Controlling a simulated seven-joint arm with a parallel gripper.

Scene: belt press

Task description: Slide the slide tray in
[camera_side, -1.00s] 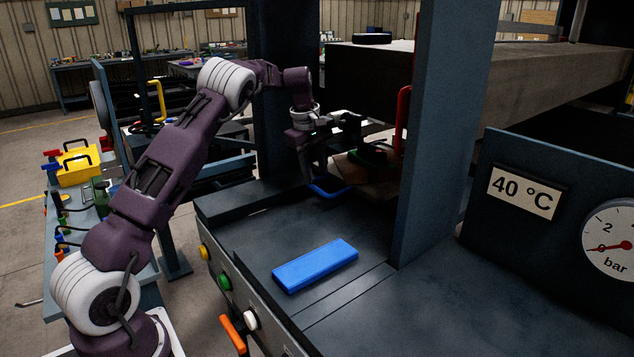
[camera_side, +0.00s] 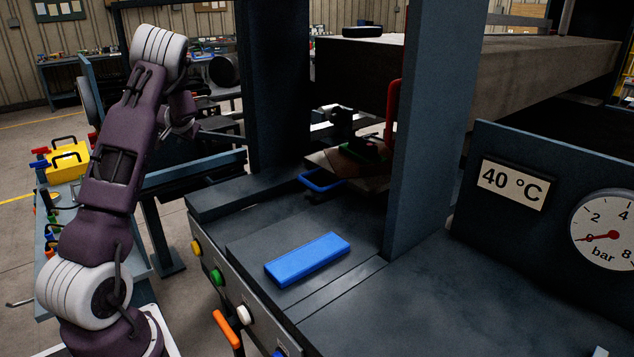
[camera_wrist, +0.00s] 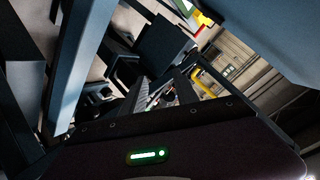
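A blue loop handle (camera_side: 322,187) sits at the front of the opening between the press uprights, below a tan piece (camera_side: 335,161) with a dark and green part on it. It appears to belong to the slide tray, but the tray's body is shadowed and partly hidden by the right upright. A blue block (camera_side: 307,259) lies on the dark flat surface in front. My arm is folded back at the left, away from the handle. My gripper is not clearly seen in the side view. In the wrist view, my gripper (camera_wrist: 162,92) shows two dark fingers apart with nothing between them.
Tall blue-grey uprights (camera_side: 432,130) frame the press opening, with a heavy grey beam (camera_side: 490,70) above. A red curved handle (camera_side: 392,108) stands by the right upright. Coloured buttons (camera_side: 216,276) line the front panel. A yellow toolbox (camera_side: 68,160) stands at left.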

